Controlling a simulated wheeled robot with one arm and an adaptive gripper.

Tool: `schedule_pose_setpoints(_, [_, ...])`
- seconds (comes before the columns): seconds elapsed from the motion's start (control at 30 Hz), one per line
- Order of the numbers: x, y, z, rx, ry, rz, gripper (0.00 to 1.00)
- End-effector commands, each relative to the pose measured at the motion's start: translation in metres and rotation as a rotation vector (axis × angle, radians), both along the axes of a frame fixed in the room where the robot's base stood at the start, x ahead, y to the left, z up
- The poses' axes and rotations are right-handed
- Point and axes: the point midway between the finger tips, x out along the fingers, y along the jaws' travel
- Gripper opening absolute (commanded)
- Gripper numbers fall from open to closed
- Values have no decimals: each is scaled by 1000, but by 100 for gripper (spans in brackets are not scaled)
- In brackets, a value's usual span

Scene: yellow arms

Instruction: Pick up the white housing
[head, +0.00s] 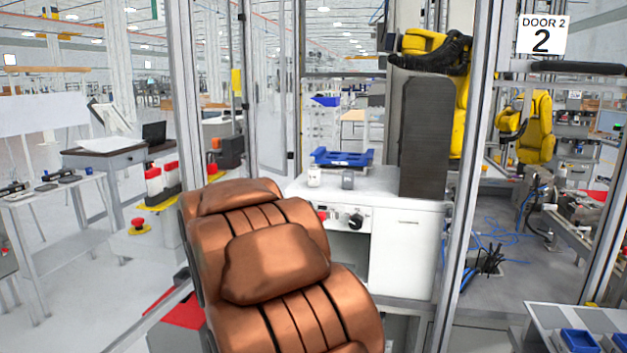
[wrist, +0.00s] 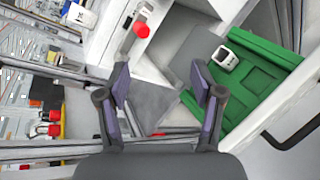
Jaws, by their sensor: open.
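A small white housing (wrist: 224,65) with a dark opening lies at the edge of a green tray (wrist: 262,92) in the wrist view, right of centre. My gripper (wrist: 160,78) is open, with its two fingers spread wide and nothing between them. The housing is beyond the right finger, apart from it. In the head view my gripper is not visible. A small white piece (head: 314,176) stands on the white workbench (head: 385,188) there, beside a small grey piece (head: 348,179); I cannot tell whether it is the same housing.
A brown padded seat (head: 280,265) blocks the near middle of the head view. A blue tray (head: 342,157) and a tall dark panel (head: 427,135) stand on the bench. Frame posts rise on both sides. A red knob (wrist: 141,29) shows in the wrist view.

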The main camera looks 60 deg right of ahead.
Motion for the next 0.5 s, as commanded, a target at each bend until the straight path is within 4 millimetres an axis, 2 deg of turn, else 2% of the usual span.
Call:
schedule_pose_setpoints(0.03, [9, -21, 9, -54, 57, 32, 67])
schedule_pose_setpoints(0.2, [47, -80, 42, -249, 275, 175, 67])
schedule_pose_setpoints(0.3, [66, -109, 53, -347, 411, 248, 67])
schedule_pose_setpoints(0.5, [93, -147, 58, -476, 631, 363, 67])
